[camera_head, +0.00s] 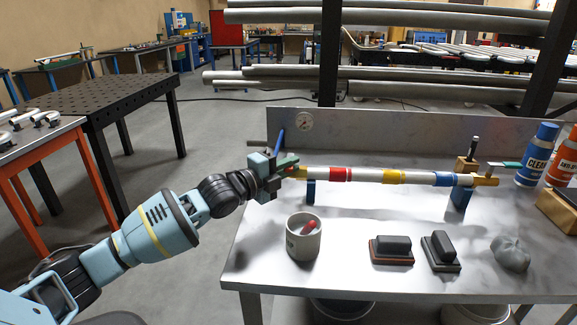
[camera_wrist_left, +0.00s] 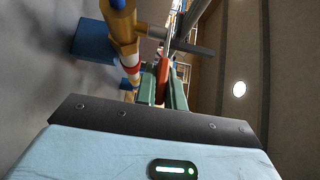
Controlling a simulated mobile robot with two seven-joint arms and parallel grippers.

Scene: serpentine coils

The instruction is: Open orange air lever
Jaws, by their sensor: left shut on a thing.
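A horizontal pipe (camera_head: 407,178) with red, yellow and blue bands lies across blue supports on the metal table. My left gripper (camera_head: 290,168) is at the pipe's left end. In the left wrist view, its green fingers (camera_wrist_left: 162,90) are shut on the orange lever (camera_wrist_left: 163,77), which lies between them. The pipe's brass end fitting (camera_wrist_left: 122,28) shows beside the fingers in that view. In the head view, the gripper hides most of the lever. A blue lever (camera_head: 279,142) stands upright just behind the gripper. My right gripper is not in view.
A white cup (camera_head: 303,237) with a red item stands in front of the pipe. Two dark blocks (camera_head: 392,250) and a grey lump (camera_head: 510,253) lie at the front right. Blue (camera_head: 536,155) and orange (camera_head: 563,160) bottles stand at the right. A low back panel (camera_head: 400,136) edges the table.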

